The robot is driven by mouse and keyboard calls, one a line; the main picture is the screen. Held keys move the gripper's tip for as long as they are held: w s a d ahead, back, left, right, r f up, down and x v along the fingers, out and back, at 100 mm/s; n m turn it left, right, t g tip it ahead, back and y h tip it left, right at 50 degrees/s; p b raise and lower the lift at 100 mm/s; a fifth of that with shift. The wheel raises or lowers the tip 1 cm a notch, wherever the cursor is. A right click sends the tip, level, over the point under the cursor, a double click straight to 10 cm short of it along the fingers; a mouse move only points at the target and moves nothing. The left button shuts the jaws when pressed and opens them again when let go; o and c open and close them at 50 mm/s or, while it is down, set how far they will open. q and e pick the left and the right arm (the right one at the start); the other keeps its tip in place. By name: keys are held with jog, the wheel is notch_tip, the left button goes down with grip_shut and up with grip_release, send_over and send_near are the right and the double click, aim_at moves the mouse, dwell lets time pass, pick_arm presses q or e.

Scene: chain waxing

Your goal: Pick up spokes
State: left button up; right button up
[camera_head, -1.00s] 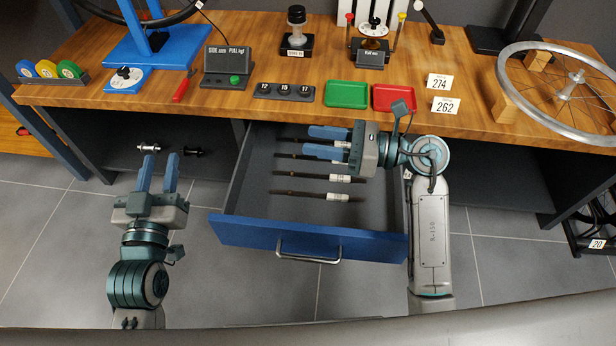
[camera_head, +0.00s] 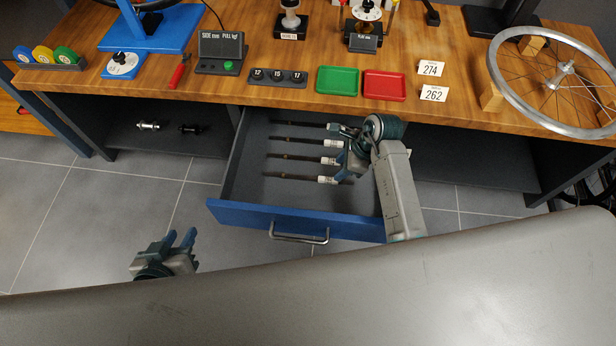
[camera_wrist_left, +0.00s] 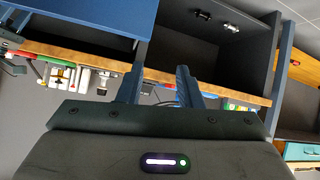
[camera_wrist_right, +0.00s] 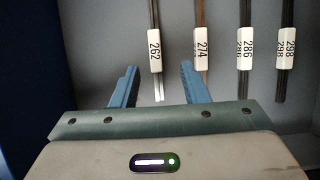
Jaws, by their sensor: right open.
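Several thin spoke bundles with white number tags lie in the open blue drawer (camera_head: 270,217). In the right wrist view the tags read 262 (camera_wrist_right: 155,51), 274 (camera_wrist_right: 201,45), 286 (camera_wrist_right: 244,49) and 298 (camera_wrist_right: 286,47). The front bundle (camera_head: 290,176) is nearest the drawer front. My right gripper (camera_wrist_right: 158,75) is open over the drawer; the tagged end of the 262 bundle appears between its fingers, not gripped. My left gripper (camera_head: 180,238) is open and empty left of the drawer, also seen in the left wrist view (camera_wrist_left: 157,75).
Cards reading 274 (camera_head: 431,68) and 262 (camera_head: 433,93) stand on the workbench beside a red tray (camera_head: 384,86) and a green tray (camera_head: 337,81). A wheel (camera_head: 500,85) lies at the right. Two hubs (camera_head: 148,126) sit on the shelf left of the drawer.

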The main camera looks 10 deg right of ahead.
aim_at(329, 179)
jog(key=x, duration=0.3)
jog(key=b+x, duration=0.1)
jog(key=x, duration=0.1)
jog(key=shift+s+a+f, duration=0.1)
jog(key=shift+s+a, duration=0.15)
jog(key=shift+s, duration=0.1)
jog(key=shift+a+f, duration=0.1)
jog(key=shift+f, duration=0.1)
pick_arm(q)
jog(key=w+r+t, duration=0.4)
jog(key=r, duration=0.1)
jog(key=shift+w+a+r, duration=0.35)
jog(key=shift+a, duration=0.05)
pick_arm(e)
grip_shut()
